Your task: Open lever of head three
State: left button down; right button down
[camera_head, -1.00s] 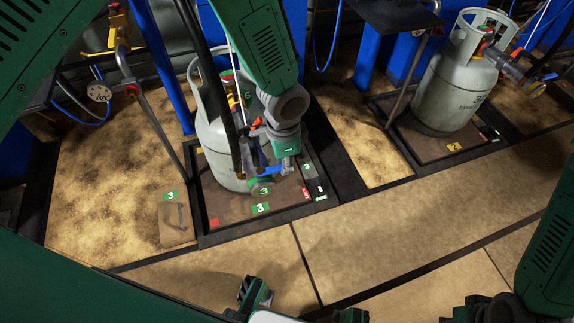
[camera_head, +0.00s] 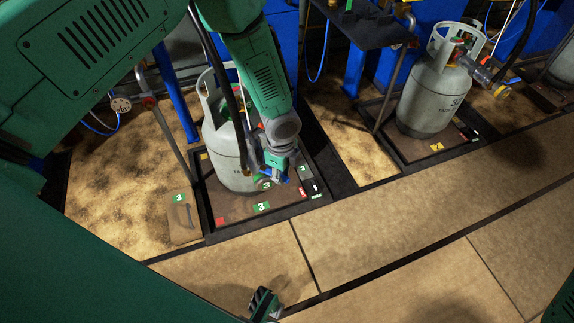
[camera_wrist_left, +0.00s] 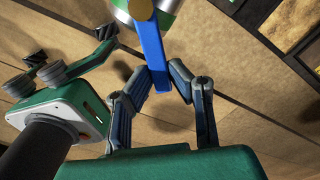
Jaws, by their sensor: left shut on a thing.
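The blue lever (camera_wrist_left: 152,50) shows in the left wrist view between the fingertips of my left gripper (camera_wrist_left: 165,82), which is shut on it. The lever joins a round grey and green head at the top of that view. In the head view my left gripper (camera_head: 277,170) is low in front of the grey gas cylinder (camera_head: 226,150), beside the green round "3" tag (camera_head: 264,184). The gripper and forearm partly hide the lever there. My right gripper (camera_wrist_left: 70,55) is apart from the lever, its fingers spread and empty; only a finger shows at the head view's bottom edge.
The cylinder stands on a dark-framed scale (camera_head: 235,208) with a green "3" label. A second cylinder (camera_head: 432,98) stands on another scale at right. The floor in front is clear.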

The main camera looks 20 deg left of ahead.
pick_arm(q)
jog(key=shift+s+a+r+m+p, duration=0.1)
jog(key=shift+s+a+m+p, duration=0.4)
jog(key=shift+m, duration=0.85)
jog(key=shift+s+a+m+p, duration=0.2)
jog(key=shift+s+m+p, duration=0.4)
jog(key=shift+m, duration=0.7)
jog(key=shift+s+a+r+m+p, duration=0.1)
jog(key=shift+s+a+m+p, duration=0.25)
jog(key=shift+m+p, duration=0.75)
jog(key=shift+m+b, duration=0.3)
jog(key=shift+m, duration=0.05)
jog(key=c, duration=1.6)
grip_release()
jog(key=shift+o, duration=0.6)
jog(key=shift+a+f, duration=0.1)
jog(key=shift+f, duration=0.05)
jog(key=shift+s, duration=0.1)
